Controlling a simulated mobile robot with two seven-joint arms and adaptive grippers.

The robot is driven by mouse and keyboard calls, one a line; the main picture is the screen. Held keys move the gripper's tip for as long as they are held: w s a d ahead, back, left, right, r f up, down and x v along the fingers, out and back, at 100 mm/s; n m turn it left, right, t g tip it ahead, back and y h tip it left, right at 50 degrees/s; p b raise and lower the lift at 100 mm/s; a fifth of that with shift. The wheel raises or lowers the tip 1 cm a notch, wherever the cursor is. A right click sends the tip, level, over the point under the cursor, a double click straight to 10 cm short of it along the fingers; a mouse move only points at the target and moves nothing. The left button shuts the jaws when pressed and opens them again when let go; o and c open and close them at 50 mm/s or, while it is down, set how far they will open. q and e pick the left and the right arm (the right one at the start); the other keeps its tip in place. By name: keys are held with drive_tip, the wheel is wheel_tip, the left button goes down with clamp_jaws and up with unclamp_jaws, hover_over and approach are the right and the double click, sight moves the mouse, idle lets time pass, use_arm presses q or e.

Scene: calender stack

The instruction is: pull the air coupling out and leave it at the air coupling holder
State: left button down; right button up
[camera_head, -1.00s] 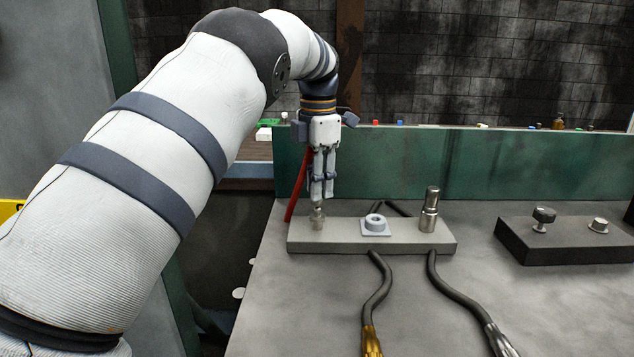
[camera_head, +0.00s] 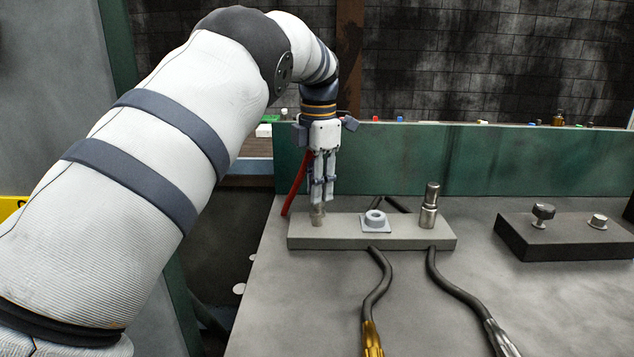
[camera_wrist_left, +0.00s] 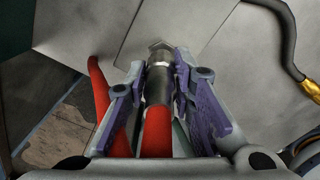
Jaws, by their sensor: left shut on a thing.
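My left gripper (camera_head: 322,195) points down over the left end of a grey block (camera_head: 345,235) on the bench. It is shut on the air coupling (camera_wrist_left: 158,82), a metal cylinder with a red hose (camera_wrist_left: 157,130), in the left wrist view. In the head view the red hose (camera_head: 296,188) hangs behind the gripper. The fingertips are just above a short metal fitting (camera_head: 318,216) on the block. I cannot tell whether the coupling is seated on it. A blue-grey ring socket (camera_head: 375,222) and a tall metal fitting (camera_head: 430,206) are beside it. My right gripper is out of view.
Two dark cables (camera_head: 376,283) run forward from the block to brass and silver ends. A black block (camera_head: 560,240) with two metal knobs stands at the right. A green panel (camera_head: 480,160) closes the back of the bench. The bench between the blocks is clear.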

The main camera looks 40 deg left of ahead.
use_arm(q)
drive_tip(key=shift+f, duration=0.65)
drive_tip(key=c, duration=1)
unclamp_jaws()
drive_tip(key=shift+o, duration=0.2)
drive_tip(key=shift+r+b, duration=0.4)
drive_tip(key=shift+r, duration=3.15)
drive_tip(key=shift+f, duration=0.1)
